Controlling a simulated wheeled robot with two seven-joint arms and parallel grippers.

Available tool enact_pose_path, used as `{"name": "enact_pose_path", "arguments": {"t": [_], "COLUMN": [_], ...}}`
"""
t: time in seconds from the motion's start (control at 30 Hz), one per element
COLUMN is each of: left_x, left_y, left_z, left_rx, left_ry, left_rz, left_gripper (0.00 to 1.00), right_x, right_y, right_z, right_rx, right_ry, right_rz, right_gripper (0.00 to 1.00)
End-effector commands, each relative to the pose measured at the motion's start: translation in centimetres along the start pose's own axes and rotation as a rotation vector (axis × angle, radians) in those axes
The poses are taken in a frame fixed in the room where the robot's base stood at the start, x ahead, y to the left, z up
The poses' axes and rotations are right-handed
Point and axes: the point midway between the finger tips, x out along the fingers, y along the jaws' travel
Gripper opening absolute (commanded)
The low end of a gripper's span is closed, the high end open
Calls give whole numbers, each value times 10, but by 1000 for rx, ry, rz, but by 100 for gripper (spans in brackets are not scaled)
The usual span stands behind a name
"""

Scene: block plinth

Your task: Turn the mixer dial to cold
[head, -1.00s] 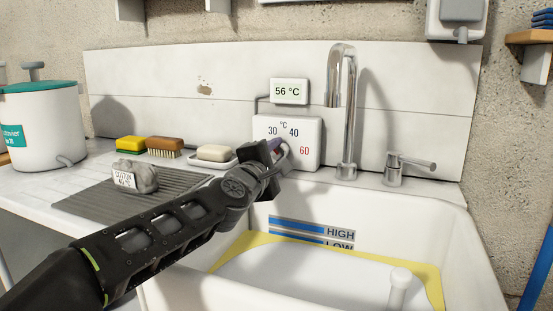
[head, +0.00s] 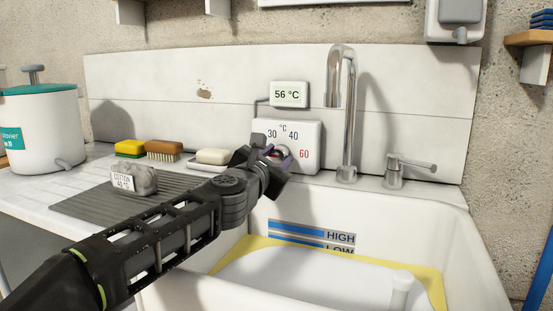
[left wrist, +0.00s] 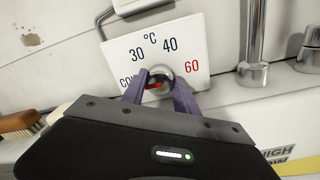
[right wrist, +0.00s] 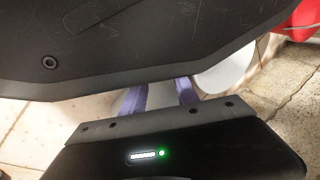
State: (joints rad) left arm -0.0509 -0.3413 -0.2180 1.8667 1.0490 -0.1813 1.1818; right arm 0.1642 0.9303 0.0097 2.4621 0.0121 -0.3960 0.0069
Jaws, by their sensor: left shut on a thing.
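The mixer's white panel (head: 311,135) carries the marks 30, 40 and a red 60. In the left wrist view, a partly covered cold mark shows at its lower left. The round dial (left wrist: 160,72) sits low on the panel, and its red pointer (left wrist: 153,86) points left, toward the cold mark. My left gripper (head: 281,154) is shut on the dial, one purple finger on each side. The display (head: 289,94) above reads 56 °C. My right gripper (right wrist: 164,92) shows only in the right wrist view, its fingers apart with nothing evident held.
The sink (head: 466,240) lies below, with a chrome tap (head: 348,120) and lever (head: 410,162) right of the panel.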

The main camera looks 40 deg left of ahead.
Motion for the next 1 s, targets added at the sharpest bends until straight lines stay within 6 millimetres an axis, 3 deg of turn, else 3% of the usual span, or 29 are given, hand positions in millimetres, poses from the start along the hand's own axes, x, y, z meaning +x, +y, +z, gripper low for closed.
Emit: {"name": "enact_pose_path", "arguments": {"t": [0.53,0.57,0.8,1.0], "left_x": [0,0,0,0], "left_y": [-1,-1,0,0], "left_z": [0,0,0,0], "left_rx": [-41,-41,-39,-39], "left_ry": [1,1,1,1], "left_rz": [-2,-2,-1,0], "left_gripper": [0,36,56,57], "right_x": [0,0,0,0], "right_y": [0,0,0,0], "right_z": [0,0,0,0], "right_rx": [0,0,0,0], "right_ry": [0,0,0,0], "right_rz": [0,0,0,0], "right_gripper": [36,36,36,36]}}
